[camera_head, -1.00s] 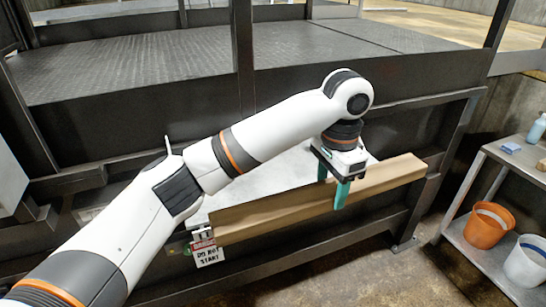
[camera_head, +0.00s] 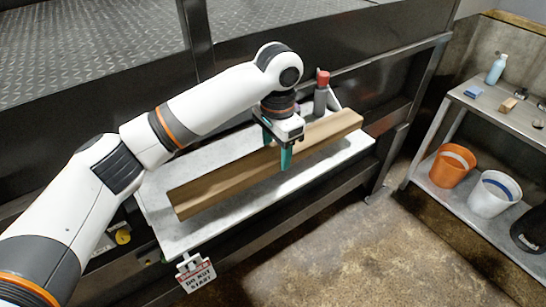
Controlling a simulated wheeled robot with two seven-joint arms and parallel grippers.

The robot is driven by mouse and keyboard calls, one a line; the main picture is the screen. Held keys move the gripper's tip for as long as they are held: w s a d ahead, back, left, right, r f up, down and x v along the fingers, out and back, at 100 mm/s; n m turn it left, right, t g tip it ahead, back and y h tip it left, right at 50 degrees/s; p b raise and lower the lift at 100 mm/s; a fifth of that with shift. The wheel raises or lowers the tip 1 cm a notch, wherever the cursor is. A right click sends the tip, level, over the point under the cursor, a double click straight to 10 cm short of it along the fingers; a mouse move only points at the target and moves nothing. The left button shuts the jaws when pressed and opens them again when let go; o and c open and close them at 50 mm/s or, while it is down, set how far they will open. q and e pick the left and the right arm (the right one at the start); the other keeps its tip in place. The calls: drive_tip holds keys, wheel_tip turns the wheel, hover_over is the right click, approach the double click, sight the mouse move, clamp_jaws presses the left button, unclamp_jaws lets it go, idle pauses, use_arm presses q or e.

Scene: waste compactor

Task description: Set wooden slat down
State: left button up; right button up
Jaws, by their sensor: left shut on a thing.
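The wooden slat (camera_head: 222,186) is a long light-brown beam lying lengthwise along the pale shelf (camera_head: 209,228) in front of the dark machine. My left gripper (camera_head: 277,158) has teal fingers, one on each side of the slat near its middle, and is shut on it. The slat's far end reaches toward the shelf's right end. I cannot tell for sure whether its underside touches the shelf. My right gripper is not in view.
A red-capped bottle (camera_head: 321,94) stands on the shelf behind the slat. A "do not start" sign (camera_head: 197,275) hangs at the shelf's front edge. At right, a metal rack (camera_head: 412,174) holds an orange bucket (camera_head: 452,166) and a white bucket (camera_head: 494,194). The floor between is clear.

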sight(275, 160)
use_arm(q)
drive_tip(key=shift+w+a+f, duration=0.1)
drive_tip(key=shift+f, duration=0.25)
drive_tip(key=shift+w+a+f, duration=0.1)
drive_tip(key=shift+f, duration=0.2)
wheel_tip(275, 160, down, 2)
drive_tip(key=shift+f+p, duration=0.1)
drive_tip(key=shift+p, duration=0.3)
drive_tip(key=shift+f, duration=0.45)
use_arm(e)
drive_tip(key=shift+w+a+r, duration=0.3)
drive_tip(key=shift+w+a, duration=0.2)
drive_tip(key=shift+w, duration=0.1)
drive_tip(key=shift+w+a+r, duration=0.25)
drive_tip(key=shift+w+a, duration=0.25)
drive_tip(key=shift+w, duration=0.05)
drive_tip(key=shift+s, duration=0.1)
use_arm(q)
drive_tip(key=o, duration=1.2)
drive_tip(key=shift+f, duration=0.15)
drive_tip(key=shift+o, duration=0.7)
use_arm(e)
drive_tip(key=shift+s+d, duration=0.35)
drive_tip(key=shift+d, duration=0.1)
